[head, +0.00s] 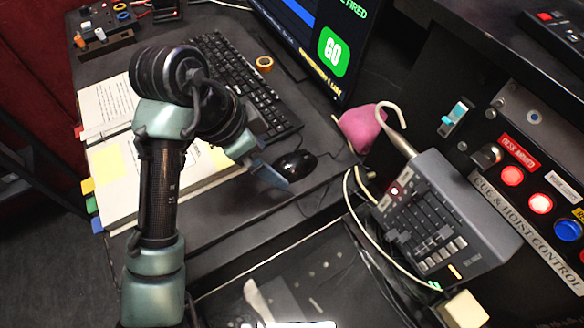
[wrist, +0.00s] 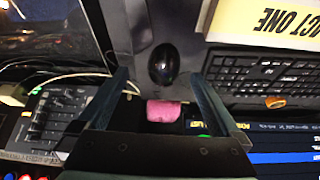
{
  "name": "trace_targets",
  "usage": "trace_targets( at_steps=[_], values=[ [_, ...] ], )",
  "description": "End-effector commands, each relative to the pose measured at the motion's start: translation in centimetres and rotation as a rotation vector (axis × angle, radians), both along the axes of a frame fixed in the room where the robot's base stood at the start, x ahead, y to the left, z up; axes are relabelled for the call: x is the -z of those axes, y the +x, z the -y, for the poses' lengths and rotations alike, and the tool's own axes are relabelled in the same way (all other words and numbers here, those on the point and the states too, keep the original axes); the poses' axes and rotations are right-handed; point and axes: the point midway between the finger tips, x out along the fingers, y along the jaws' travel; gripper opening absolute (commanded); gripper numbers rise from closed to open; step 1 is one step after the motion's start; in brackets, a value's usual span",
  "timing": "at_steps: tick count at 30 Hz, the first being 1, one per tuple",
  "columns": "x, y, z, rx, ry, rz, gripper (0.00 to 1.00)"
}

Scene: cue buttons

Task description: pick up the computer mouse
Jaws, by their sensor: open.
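The black computer mouse (head: 297,163) lies on the dark desk, just right of the keyboard's near end in the head view. My gripper (head: 268,168) is close beside it on the left, with a finger tip partly in front of the desk near the mouse. In the wrist view the mouse (wrist: 164,63) shows as a dark oval between and beyond the two spread fingers of my gripper (wrist: 157,78). The fingers are open with nothing between them. I cannot tell the exact height of the fingers above the desk.
A black keyboard (head: 238,88) and an open binder (head: 111,203) lie on the desk. A pink cloth-like object (head: 360,128) sits beyond the mouse. A grey fader console (head: 450,225) with cables stands to the right. A monitor (head: 318,35) is behind.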

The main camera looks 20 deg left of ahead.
Motion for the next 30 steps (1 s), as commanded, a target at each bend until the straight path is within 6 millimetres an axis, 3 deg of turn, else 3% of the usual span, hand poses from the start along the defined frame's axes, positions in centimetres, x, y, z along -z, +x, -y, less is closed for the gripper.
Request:
trace_targets(
  at_steps=[16, 25, 30],
  values=[
    [4.9, 2.4, 1.2, -0.002, -0.001, 0.000, 1.00],
    [5.2, 2.6, 1.3, -0.003, 0.001, 0.001, 1.00],
    [5.2, 2.6, 1.3, -0.003, 0.001, 0.001, 0.71]
  ],
)
